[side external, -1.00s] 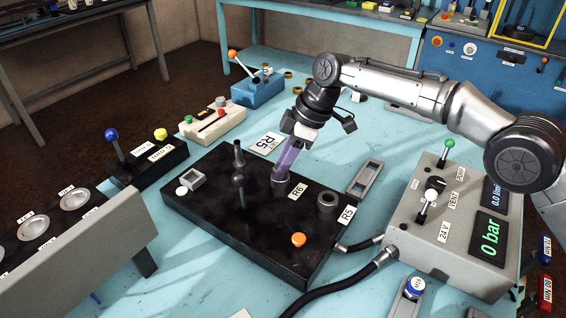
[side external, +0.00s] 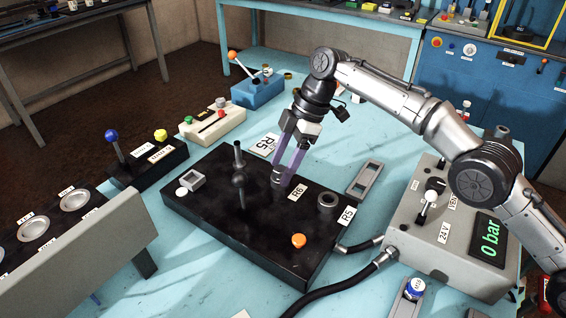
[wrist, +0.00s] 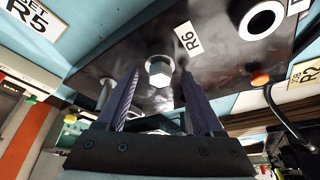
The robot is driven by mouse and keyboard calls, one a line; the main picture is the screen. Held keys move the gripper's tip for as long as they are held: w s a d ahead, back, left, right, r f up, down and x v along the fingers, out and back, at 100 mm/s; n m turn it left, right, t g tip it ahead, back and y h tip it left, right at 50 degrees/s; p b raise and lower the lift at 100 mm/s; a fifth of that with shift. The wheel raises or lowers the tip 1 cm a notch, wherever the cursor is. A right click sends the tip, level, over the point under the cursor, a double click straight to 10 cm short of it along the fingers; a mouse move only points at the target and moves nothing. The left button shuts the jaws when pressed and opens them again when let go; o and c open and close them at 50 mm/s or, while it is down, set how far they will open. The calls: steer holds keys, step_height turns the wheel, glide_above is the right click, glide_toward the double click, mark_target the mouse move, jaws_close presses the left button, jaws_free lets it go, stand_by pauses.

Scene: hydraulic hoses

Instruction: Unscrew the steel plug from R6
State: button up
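The steel plug (side external: 278,178) is at the port beside the R6 label (side external: 297,192) on the black block (side external: 215,215). In the wrist view the plug (wrist: 160,71) shows as a bright hex head. My gripper (side external: 282,175) has two purple fingers, spread with their tips at either side of the plug. In the wrist view gaps show between the fingers of my gripper (wrist: 160,75) and the plug, so it is open and not clamped on it. How far the plug is threaded in cannot be told.
An open R5 port (side external: 327,202) and an orange cap (side external: 298,241) sit near R6. A tall post with a ball (side external: 239,180) stands left of my gripper. A grey holder (side external: 365,179) lies to the right. The control box display (side external: 489,241) reads 0 bar.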

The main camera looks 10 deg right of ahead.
mark_target(281, 168)
steer(key=shift+r, duration=0.15)
steer(key=shift+v, duration=1.45)
steer(key=w+d, duration=0.1)
steer(key=d, duration=1.1)
steer(key=shift+w, duration=0.15)
